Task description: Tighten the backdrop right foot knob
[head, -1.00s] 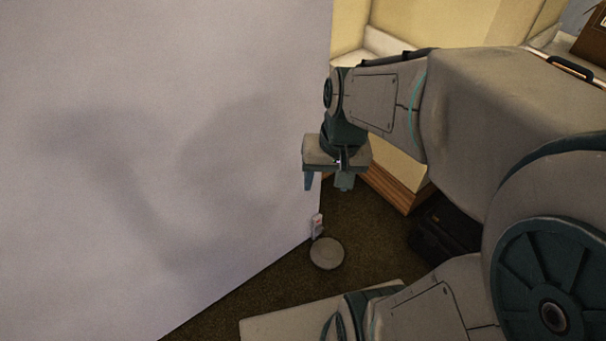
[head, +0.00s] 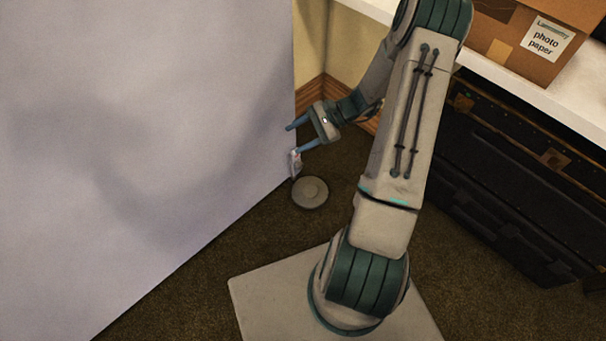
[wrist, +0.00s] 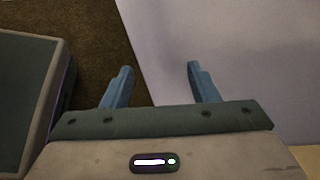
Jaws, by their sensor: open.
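The backdrop (head: 150,130) is a large pale lavender panel filling the left of the head view. At its lower right corner a round grey foot (head: 310,192) rests on the carpet. A small whitish fitting (head: 295,164) stands at the panel edge beside the foot; I cannot make out its knob clearly. My gripper (head: 297,138) is open and empty, its blue fingers pointing left at the panel's right edge, just above the fitting. In the wrist view, the open fingers (wrist: 160,68) reach toward the backdrop edge (wrist: 230,45); no knob shows between them.
A cardboard box labelled photo paper (head: 535,40) sits on a white tabletop (head: 500,75) at upper right. A black case (head: 500,190) stands below it. A wooden baseboard (head: 310,92) runs behind the backdrop.

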